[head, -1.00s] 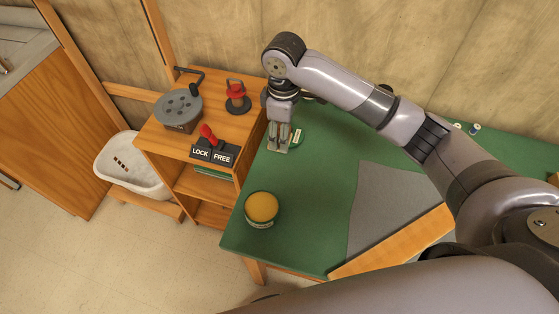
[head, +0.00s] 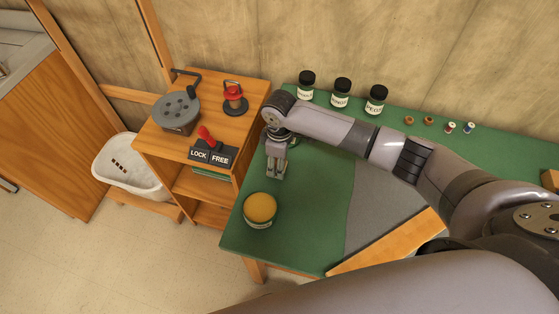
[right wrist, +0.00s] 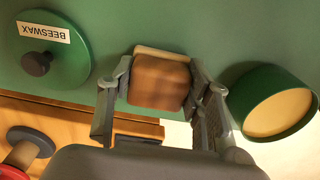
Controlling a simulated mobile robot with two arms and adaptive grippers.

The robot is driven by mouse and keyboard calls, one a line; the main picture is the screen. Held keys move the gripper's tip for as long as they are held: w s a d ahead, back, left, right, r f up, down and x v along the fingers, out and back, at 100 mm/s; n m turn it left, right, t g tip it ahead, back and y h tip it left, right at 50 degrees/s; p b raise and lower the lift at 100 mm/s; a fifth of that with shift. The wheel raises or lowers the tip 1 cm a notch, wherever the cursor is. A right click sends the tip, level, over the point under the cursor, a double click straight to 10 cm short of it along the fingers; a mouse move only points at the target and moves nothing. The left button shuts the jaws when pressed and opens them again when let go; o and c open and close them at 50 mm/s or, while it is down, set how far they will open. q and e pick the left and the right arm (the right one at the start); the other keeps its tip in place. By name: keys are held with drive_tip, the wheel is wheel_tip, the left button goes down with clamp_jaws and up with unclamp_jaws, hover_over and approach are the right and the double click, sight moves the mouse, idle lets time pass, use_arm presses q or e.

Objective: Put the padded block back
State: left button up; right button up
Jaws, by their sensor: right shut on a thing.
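The block cannot be made out in the head view. The tin, green with yellow wax inside, also shows at the right of the wrist view (right wrist: 272,104), apart from the block. A green round lid (right wrist: 42,50) labelled BEESWAX lies to the left there. My left gripper is not in view.
A wooden cabinet (head: 205,172) beside the table carries a grey drum (head: 176,112), a red-handled item (head: 235,100) and a red lever with LOCK and FREE plates (head: 208,154). Three black-capped jars (head: 341,93) and several small spools stand at the back.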

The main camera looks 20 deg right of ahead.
drive_tip(key=shift+f, duration=0.15)
drive_tip(key=o, duration=1.3)
wheel_tip(320, 180, up, 12)
drive_tip(key=shift+r+b, duration=0.2)
drive_tip(key=shift+b, duration=0.4)
drive_tip(key=shift+f, duration=0.1)
